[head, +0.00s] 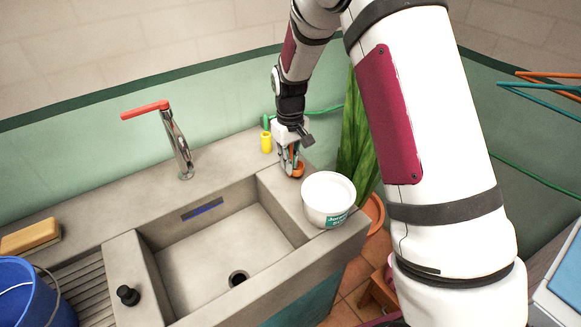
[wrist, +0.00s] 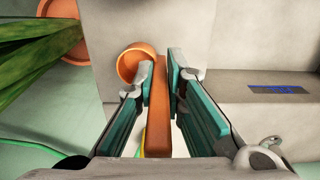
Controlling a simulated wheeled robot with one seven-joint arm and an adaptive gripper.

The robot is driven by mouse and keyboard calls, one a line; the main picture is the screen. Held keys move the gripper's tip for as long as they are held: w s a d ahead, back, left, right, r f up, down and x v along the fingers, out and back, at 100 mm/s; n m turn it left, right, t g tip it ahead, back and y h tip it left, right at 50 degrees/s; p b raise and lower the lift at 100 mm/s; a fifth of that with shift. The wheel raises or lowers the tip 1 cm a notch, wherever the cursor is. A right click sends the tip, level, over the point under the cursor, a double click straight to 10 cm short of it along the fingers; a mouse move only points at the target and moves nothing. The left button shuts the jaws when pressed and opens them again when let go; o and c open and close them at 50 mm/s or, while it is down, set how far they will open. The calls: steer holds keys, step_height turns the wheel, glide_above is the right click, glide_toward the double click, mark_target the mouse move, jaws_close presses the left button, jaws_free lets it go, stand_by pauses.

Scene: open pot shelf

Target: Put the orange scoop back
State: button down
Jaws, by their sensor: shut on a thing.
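The orange scoop (wrist: 158,112) is between the fingers of my gripper (wrist: 154,82) in the wrist view. My gripper is shut on its long flat handle, and its round cup (wrist: 136,63) sticks out past the fingertips. In the head view my gripper (head: 290,160) points down over the counter strip right of the sink, with the scoop's orange cup (head: 298,170) low at its fingers. I cannot tell whether the scoop touches the counter. A white round tub (head: 328,198) with a green label stands on the counter corner, just right of and nearer than the scoop.
A yellow cylinder (head: 266,143) stands behind my gripper, with a green item beside it. The sink basin (head: 225,245) opens to the left, with a red-handled tap (head: 177,145) behind it. A leafy plant (head: 360,125) in a terracotta pot (head: 374,213) stands beyond the counter's right end.

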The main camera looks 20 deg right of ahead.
steer(key=shift+f, duration=1.2)
steer(key=shift+f, duration=0.15)
steer(key=c, duration=1.7)
jaws_free()
steer(key=shift+o, duration=0.2)
